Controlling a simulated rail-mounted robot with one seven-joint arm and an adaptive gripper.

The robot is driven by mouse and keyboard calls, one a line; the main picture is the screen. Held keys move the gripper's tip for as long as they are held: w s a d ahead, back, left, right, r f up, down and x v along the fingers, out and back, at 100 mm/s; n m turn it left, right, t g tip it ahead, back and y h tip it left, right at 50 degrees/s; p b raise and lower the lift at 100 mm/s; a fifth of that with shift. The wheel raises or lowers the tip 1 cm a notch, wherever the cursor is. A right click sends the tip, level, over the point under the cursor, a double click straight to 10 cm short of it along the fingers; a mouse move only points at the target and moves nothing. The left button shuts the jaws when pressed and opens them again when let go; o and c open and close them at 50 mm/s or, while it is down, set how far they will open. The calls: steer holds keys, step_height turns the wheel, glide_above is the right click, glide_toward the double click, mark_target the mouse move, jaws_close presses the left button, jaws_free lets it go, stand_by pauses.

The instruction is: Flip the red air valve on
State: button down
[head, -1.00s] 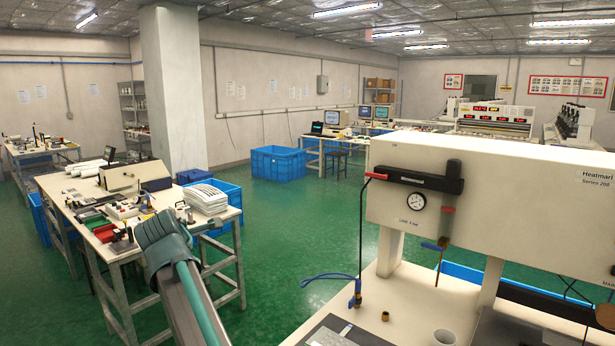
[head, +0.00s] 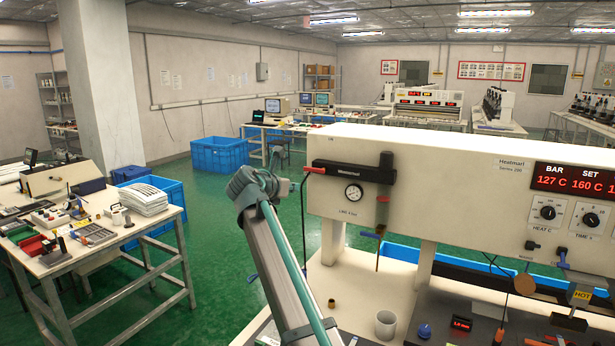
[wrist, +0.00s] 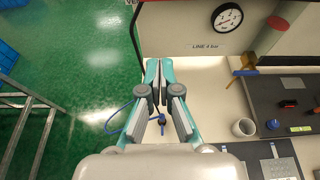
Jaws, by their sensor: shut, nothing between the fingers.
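A small red part (head: 383,199), which looks like the red air valve, sits on the white press front to the right of the gauge (head: 353,192); it also shows in the wrist view (wrist: 278,22). A brass fitting with a blue lever (wrist: 245,64) is just below it. I cannot tell the valve's on or off position. My gripper (wrist: 158,62) is shut and empty, with its fingertips below and left of the gauge, apart from the red part. In the head view, my arm stands left of the press, and the fingers cannot be made out.
A black bar with a red end (head: 348,172) juts from the press front above the gauge. A white cup (head: 385,324) and a small brass piece (head: 331,304) stand on the press table. A dark platen area lies right. A workbench (head: 120,258) is at left, with green floor between.

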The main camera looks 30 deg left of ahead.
mark_target(316, 169)
steer(key=shift+w, duration=0.1)
steer(key=w+p, duration=0.4)
steer(key=w, duration=0.5)
steer(key=shift+a+r+p, duration=0.3)
steer(key=shift+a, duration=0.1)
steer(key=shift+w+d, duration=0.15)
steer(key=shift+r, duration=0.1)
